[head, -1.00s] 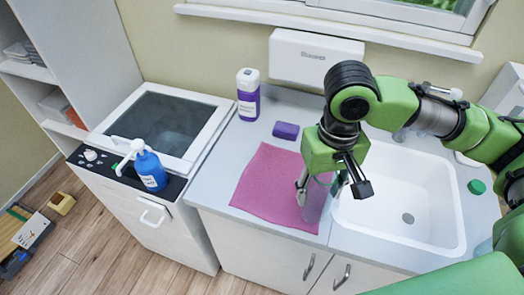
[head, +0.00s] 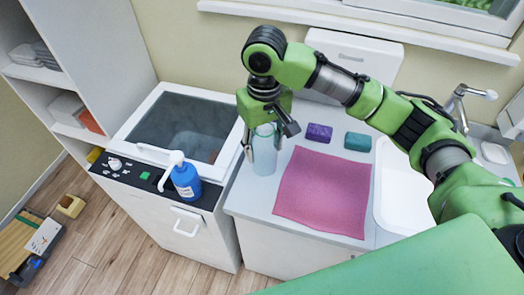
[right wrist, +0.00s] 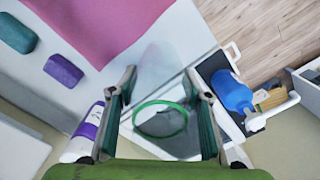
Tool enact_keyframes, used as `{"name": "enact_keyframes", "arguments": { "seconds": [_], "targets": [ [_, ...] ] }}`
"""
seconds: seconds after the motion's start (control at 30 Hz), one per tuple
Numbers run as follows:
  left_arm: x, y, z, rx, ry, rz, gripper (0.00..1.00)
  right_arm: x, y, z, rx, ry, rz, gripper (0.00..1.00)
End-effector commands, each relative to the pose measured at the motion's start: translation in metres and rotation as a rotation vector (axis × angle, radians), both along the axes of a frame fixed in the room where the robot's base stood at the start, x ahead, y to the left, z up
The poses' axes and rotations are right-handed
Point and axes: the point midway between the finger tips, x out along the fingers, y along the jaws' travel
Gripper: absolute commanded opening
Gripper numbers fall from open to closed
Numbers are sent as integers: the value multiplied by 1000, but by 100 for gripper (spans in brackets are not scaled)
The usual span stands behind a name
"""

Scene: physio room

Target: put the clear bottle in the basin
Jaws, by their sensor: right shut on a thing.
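The clear bottle (head: 264,156), see-through with a green ring at its top, is between the fingers of my right gripper (head: 268,134), which is shut on it. It is upright over the counter just left of the pink cloth; I cannot tell whether its base touches the counter. In the right wrist view the bottle (right wrist: 165,65) shows between the fingers (right wrist: 165,100). The white basin (head: 402,200) is to the right of the cloth, partly hidden by my right arm. My left gripper is not in view.
The pink cloth (head: 322,190) lies between bottle and basin. A purple block (head: 319,132) and a teal block (head: 357,141) lie behind it. A blue pump bottle (head: 186,181) stands at left. A white-and-purple bottle (right wrist: 88,132) shows in the right wrist view.

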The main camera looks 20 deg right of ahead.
Motion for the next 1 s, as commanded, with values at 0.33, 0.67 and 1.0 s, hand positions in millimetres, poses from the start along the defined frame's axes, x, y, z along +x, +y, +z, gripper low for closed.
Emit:
{"name": "enact_keyframes", "arguments": {
  "seconds": [0.33, 0.67, 1.0],
  "targets": [
    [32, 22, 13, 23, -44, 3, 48, 34, 2, -43, -1, 3, 1, 23],
    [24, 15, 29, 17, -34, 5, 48, 39, 2, -79, -3, 3, 1, 23],
    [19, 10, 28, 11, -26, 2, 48, 39, 2, -83, -2, 3, 2, 23]
  ]
}}
